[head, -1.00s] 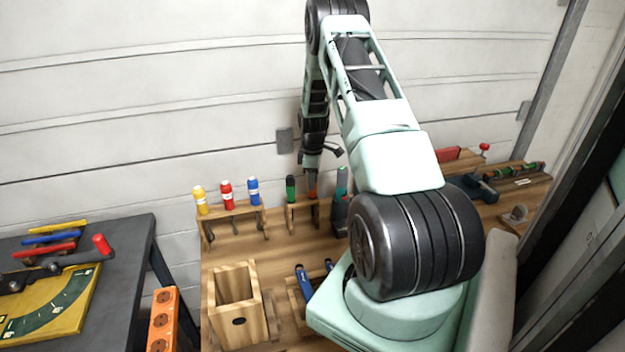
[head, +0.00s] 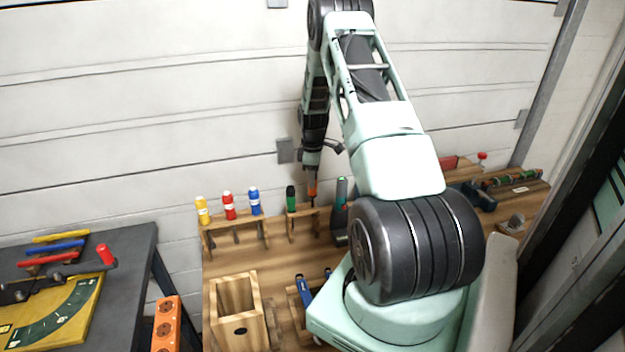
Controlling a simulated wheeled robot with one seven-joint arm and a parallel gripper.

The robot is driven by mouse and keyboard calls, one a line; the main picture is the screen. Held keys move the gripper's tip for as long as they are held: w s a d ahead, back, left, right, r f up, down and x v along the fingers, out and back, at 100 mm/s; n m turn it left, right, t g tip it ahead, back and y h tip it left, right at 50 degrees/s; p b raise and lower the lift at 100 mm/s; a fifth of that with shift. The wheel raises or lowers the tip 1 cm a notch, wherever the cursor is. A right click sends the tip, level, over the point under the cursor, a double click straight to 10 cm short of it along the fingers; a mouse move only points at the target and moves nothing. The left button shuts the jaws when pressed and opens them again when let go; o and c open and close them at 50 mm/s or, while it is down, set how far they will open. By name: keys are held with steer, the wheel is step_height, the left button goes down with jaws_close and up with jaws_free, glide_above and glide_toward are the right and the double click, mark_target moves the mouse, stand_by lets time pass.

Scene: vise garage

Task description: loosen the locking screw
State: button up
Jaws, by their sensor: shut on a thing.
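My gripper (head: 312,169) is at the small wooden rack at the back of the bench, pointing down. It is shut on an orange-handled tool (head: 312,187), probably a screwdriver; a thin dark shaft shows below the handle. I cannot tell whether the tip is clear of the rack (head: 304,211). A green-handled tool (head: 291,198) stands in the same rack, just left of my gripper. I cannot make out the locking screw. A yellow plate with a dark green scale (head: 55,314) and a red-knobbed lever (head: 106,254) lies on the grey table at left.
Yellow, red and blue bottles (head: 228,206) stand in a rack to the left. A grey upright tool (head: 341,203) stands close right of my gripper. An open wooden box (head: 240,312) and an orange socket strip (head: 167,322) are nearer. A wall is behind.

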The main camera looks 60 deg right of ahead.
steer(key=shift+r+p, duration=2.1)
steer(key=shift+r, duration=1.8)
